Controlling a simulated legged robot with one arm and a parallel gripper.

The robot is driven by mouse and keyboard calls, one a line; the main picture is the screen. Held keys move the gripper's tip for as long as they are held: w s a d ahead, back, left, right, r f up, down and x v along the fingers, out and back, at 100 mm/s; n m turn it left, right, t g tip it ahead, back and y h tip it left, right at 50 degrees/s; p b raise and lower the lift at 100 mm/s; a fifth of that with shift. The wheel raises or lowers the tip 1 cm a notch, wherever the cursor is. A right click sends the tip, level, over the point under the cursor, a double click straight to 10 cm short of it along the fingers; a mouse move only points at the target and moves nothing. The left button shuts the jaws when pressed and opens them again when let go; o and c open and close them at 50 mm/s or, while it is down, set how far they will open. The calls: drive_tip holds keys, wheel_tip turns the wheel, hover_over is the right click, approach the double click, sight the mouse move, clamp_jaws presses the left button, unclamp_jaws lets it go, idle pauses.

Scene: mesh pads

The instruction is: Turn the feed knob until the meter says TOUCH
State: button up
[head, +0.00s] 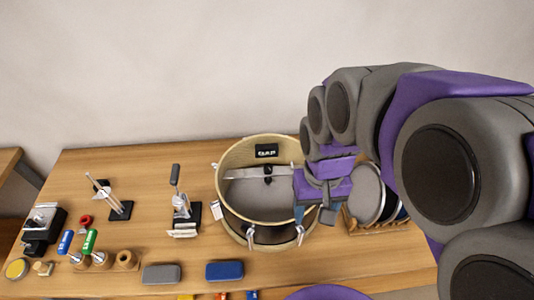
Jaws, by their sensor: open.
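A round drum-like shell (223,200) with a pale wooden rim stands on the table. A small black meter (266,150) sits at its far inner wall; its white lettering looks like "GAP", though it is small. A light bar crosses the shell, with a small dark knob-like part (268,170) near its middle, possibly the feed knob. My gripper (314,214) is open and empty, fingers pointing down at the shell's right rim, to the right of the dark part. The gripper hides part of the right rim; contact with it cannot be told.
A rack of round discs (366,192) stands right of the shell, partly behind my arm. A small clamp-like stand (182,210) is to the left. A grey case (161,274) and a blue case (225,270) lie in front. Bare table lies behind the stand.

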drive_tip(key=w+a+p, duration=0.2)
drive_tip(key=w+a, duration=0.2)
drive_tip(key=w, duration=1.3)
drive_tip(key=m+t+p, duration=0.1)
drive_tip(key=m+p, duration=0.1)
approach(268, 167)
wheel_tip(268, 167, down, 9)
drive_tip(key=shift+f+b, duration=0.1)
drive_tip(key=shift+b, duration=0.65)
drive_tip(key=shift+c, duration=0.4)
drive_tip(key=c, duration=1)
drive_tip(key=shift+o, duration=0.2)
drive_tip(key=shift+d+m, duration=0.1)
drive_tip(key=shift+m, duration=0.2)
